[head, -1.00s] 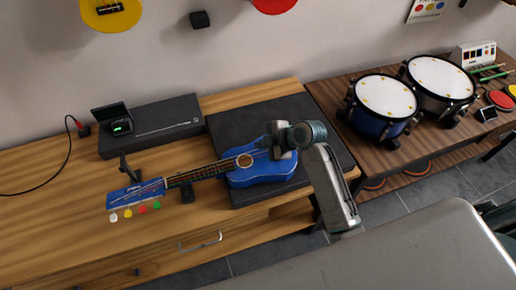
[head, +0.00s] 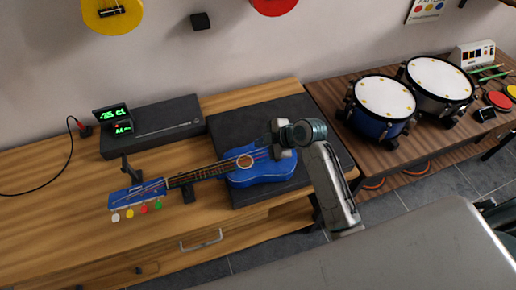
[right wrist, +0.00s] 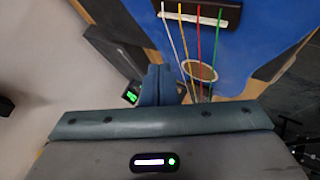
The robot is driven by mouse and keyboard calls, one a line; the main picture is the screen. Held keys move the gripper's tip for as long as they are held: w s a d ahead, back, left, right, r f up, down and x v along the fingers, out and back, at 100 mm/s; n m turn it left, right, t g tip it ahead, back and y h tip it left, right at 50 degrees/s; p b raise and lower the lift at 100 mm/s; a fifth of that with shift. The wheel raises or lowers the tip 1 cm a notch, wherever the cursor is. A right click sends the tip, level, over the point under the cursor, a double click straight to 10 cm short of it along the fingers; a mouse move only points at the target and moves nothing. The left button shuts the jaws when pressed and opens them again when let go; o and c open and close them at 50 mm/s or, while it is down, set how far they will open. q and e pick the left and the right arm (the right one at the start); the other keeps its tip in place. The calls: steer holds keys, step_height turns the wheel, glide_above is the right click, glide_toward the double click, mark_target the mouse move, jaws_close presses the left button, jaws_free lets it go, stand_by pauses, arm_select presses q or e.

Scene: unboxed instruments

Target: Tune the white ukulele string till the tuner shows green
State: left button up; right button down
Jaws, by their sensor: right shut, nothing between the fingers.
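The blue ukulele (head: 262,172) lies with its body on a dark mat and its neck to the left. Its tuning pegs are white (head: 115,217), yellow, red and green. In the right wrist view the white string (right wrist: 171,35) is leftmost, beside the yellow, red and green strings. The tuner (head: 110,113) stands open, its upper screen showing a green negative cents reading, about -35 or -25; small green text shows below. My right gripper (head: 279,141) is shut and empty over the ukulele body; its fingers (right wrist: 159,84) appear close to the white string. Contact is unclear. My left gripper is out of view.
The tuner stands on a long black case (head: 165,125) at the back of the wooden bench. The neck rests on a small dark support (head: 188,194). Drums (head: 384,98) stand on the right table. Bare wood lies left of the headstock.

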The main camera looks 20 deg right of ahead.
arm_select(q)
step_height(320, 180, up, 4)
steer(key=p, duration=0.4)
stand_by(0.4)
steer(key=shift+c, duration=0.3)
stand_by(1.2)
